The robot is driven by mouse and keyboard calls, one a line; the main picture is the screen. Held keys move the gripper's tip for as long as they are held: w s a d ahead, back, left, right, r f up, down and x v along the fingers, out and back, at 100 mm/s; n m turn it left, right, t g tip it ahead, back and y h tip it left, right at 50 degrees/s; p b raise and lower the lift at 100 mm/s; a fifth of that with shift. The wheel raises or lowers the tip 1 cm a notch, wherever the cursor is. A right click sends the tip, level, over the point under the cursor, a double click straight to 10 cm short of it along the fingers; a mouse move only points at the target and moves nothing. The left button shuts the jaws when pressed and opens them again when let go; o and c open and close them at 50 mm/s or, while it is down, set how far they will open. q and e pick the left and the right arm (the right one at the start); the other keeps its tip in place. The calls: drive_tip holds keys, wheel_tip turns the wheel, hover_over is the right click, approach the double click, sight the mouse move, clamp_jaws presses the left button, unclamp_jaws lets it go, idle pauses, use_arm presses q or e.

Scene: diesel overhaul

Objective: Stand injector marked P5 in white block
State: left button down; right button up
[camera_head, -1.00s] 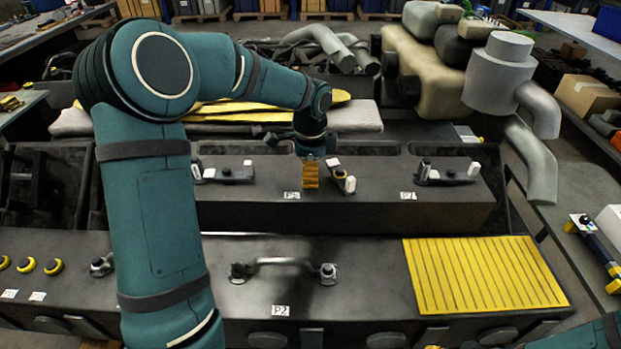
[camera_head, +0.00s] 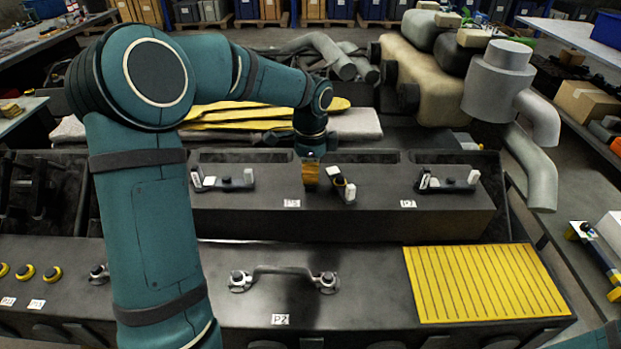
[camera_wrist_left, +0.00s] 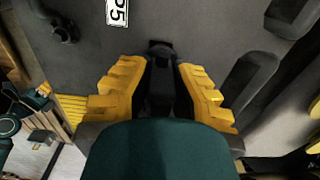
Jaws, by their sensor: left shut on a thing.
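My left gripper (camera_head: 311,177) points down over the dark engine block (camera_head: 250,215), just right of a small white label (camera_head: 292,203). In the left wrist view, the yellow fingers (camera_wrist_left: 160,85) are shut around a dark upright part, which I take to be the injector (camera_wrist_left: 160,52). Its lower end is hidden. The label P5 (camera_wrist_left: 117,12) lies flat beyond the fingers. My right gripper is out of view; only a bit of its arm shows at the lower right. I cannot make out a white block for certain; a white box (camera_head: 610,222) stands at the right edge.
A short part with white and yellow ends (camera_head: 343,190) sits close right of my left gripper. Dark brackets stand left (camera_head: 222,180) and right (camera_head: 446,180) on the block. A ribbed yellow mat (camera_head: 485,283) lies bare at the front right. A metal handle-shaped pipe (camera_head: 283,272) lies near label P2.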

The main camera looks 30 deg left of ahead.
use_arm(q)
wheel_tip(320, 180, up, 8)
drive_tip(key=shift+f+p, duration=0.1)
drive_tip(key=shift+p, duration=0.3)
drive_tip(key=shift+r+p, duration=2)
drive_tip(key=shift+r, duration=0.25)
wheel_tip(320, 180, up, 7)
drive_tip(key=p, duration=0.1)
drive_tip(key=shift+s+f, duration=0.1)
drive_tip(key=shift+f, duration=0.05)
idle(0.4)
